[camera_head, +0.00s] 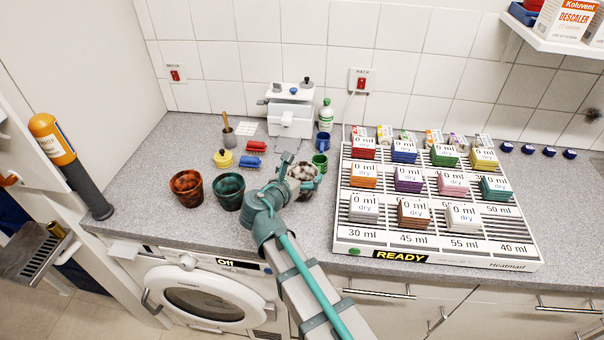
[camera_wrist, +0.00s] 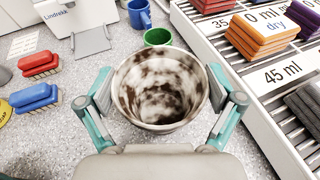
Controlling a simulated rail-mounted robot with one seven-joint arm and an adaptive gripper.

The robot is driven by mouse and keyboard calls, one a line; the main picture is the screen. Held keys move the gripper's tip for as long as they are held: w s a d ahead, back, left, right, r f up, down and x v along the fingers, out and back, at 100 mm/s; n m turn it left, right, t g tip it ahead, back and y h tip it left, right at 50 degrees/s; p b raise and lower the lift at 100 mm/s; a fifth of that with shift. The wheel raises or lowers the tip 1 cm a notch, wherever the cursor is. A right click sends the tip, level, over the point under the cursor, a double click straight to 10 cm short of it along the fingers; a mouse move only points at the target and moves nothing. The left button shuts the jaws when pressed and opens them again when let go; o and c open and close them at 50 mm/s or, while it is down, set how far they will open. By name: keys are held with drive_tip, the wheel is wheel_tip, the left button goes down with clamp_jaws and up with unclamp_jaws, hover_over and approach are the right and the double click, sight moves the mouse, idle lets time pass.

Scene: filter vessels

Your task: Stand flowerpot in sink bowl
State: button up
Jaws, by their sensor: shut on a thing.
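A white flowerpot with brown blotches (camera_wrist: 160,88) is upright between the fingers of my gripper (camera_wrist: 161,110) in the wrist view. The fingers press on it from the left and right, and the inside of the pot looks empty. In the head view the same flowerpot (camera_head: 304,174) is partly hidden behind my gripper (camera_head: 297,182), over the grey counter. I cannot tell whether the pot's base touches the counter. A red-brown flowerpot (camera_head: 186,187) and a dark teal flowerpot (camera_head: 229,190) stand to the left. No sink bowl is visible.
A white drying rack (camera_head: 350,240) with several coloured sponge blocks fills the counter to the right. A green cup (camera_head: 320,162) and a blue mug (camera_head: 324,142) stand just behind the held pot. Red and blue brushes (camera_head: 256,147) lie behind left. The left counter end is clear.

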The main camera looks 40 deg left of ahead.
drive_tip(key=shift+f, duration=0.45)
drive_tip(key=shift+f, duration=0.2)
drive_tip(key=o, duration=0.8)
drive_tip(key=shift+r, duration=0.1)
drive_tip(key=shift+s+r, duration=0.1)
drive_tip(key=shift+s, duration=0.05)
drive_tip(key=b+v, duration=0.2)
drive_tip(key=v, duration=0.9)
drive_tip(key=shift+s+r, duration=0.1)
drive_tip(key=shift+s, duration=0.3)
